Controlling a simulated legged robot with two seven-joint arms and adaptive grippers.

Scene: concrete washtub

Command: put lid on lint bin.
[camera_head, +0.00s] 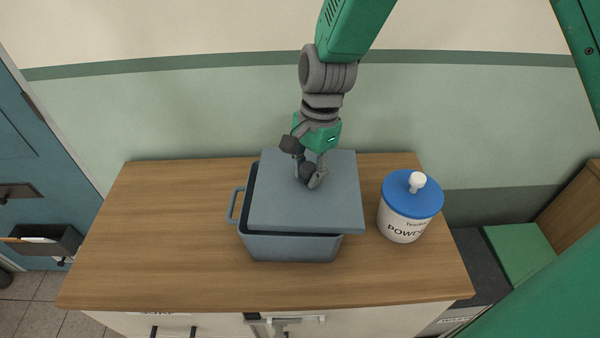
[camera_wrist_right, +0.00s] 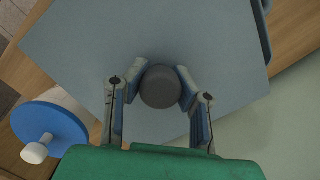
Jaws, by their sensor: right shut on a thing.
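The grey-blue lid (camera_head: 285,210) is over the grey-blue lint bin (camera_head: 290,248) on the wooden counter. The lid sits off to the right of the bin: a dark strip of the opening shows at the left, and its right side overhangs. I cannot tell whether it touches the rim. My right gripper (camera_head: 311,177) is shut on the lid's dark round knob. In the right wrist view, the fingers of this gripper (camera_wrist_right: 160,85) flank the knob (camera_wrist_right: 160,88), with the flat lid (camera_wrist_right: 90,45) beyond. My left gripper is not in view.
A white powder tub (camera_head: 401,228) with a blue lid (camera_head: 413,194) stands close to the right of the bin. The wooden counter (camera_head: 165,235) is clear to the left. A green wall (camera_head: 180,110) rises behind.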

